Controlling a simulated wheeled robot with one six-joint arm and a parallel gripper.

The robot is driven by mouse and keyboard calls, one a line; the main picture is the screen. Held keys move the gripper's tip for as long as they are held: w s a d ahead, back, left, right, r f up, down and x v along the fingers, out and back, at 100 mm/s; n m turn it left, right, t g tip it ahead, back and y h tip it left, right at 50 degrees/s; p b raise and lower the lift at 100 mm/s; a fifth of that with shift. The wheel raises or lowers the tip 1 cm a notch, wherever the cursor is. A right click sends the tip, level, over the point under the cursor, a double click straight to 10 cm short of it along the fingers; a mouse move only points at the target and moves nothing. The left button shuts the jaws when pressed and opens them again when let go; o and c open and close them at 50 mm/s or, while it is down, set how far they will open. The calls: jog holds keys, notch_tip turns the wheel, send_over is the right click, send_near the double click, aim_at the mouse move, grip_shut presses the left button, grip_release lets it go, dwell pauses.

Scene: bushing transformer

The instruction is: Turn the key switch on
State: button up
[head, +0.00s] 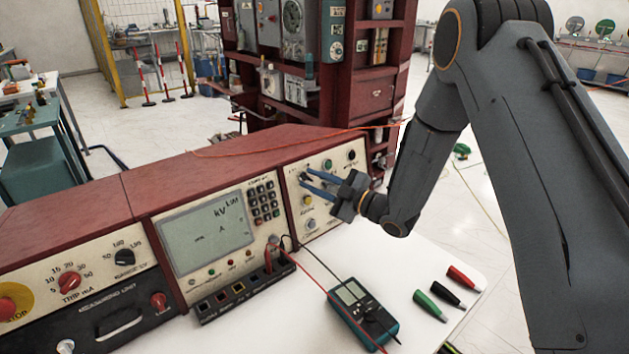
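My gripper (305,177) is at the right-hand control panel (297,216) of the red-topped console, its blue fingers pointing left toward the panel face. The fingers are spread with a visible gap between them. A small dark part, likely the key switch (304,177), shows at the fingertips. The fingers partly hide it, so its key position cannot be read. I cannot tell whether the fingers touch it.
A green button (327,164) and a black knob (351,155) sit right of the fingertips, with yellow and pale buttons below. A multimeter (362,312) with leads and several coloured probes (447,300) lie on the white table. An orange cable crosses the console top.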

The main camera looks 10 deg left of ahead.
grip_shut()
jog(key=shift+d, duration=0.2)
jog(key=shift+a, duration=0.15)
